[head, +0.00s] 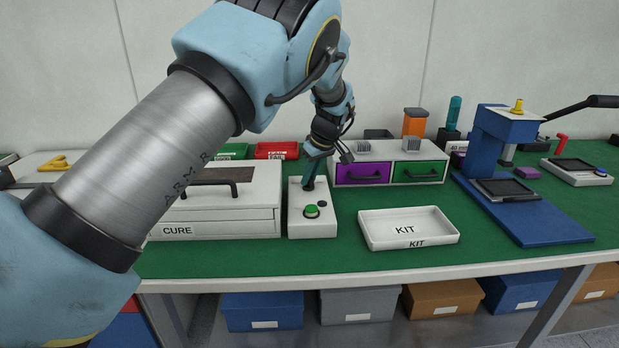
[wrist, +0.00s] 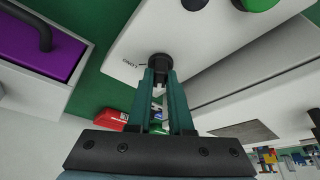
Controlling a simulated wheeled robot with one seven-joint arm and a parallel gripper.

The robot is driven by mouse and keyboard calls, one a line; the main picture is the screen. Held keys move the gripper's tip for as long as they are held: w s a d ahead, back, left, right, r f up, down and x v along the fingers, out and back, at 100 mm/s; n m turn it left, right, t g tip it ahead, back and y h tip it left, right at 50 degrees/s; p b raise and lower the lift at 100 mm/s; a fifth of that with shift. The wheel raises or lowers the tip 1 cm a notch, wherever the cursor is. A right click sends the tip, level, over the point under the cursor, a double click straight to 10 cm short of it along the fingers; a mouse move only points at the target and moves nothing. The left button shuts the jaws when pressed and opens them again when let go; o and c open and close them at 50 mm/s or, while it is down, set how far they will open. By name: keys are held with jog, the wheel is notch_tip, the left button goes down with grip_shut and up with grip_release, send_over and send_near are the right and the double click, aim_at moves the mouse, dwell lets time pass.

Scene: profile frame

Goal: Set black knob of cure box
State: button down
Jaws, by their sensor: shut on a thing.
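The cure box (head: 215,215) is white with a dark handle on its lid and CURE on its front. Beside it stands a white control panel (head: 312,225) with a green button (head: 311,211) and a small black part near it. In the wrist view, a round black knob (wrist: 159,61) sits on the panel near its edge, next to tiny lettering. My gripper (wrist: 160,76) has teal fingers shut on this knob, one on each side. In the head view my gripper (head: 311,180) reaches down to the panel's far end and hides the knob there.
A cabinet with a purple drawer (head: 362,173) and a green drawer (head: 418,172) stands close to the panel's right. A white KIT tray (head: 408,240) lies in front of it. Red (head: 277,150) and green bins stand behind. Green table is clear between the panel and the tray.

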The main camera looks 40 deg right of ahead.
jog(key=shift+n, duration=0.5)
jog(key=c, duration=0.8)
grip_release()
jog(key=b+v, duration=0.2)
jog(key=v, duration=0.8)
jog(key=shift+s+d+r, duration=0.15)
jog(key=shift+d+r, duration=0.05)
jog(key=shift+r, duration=0.2)
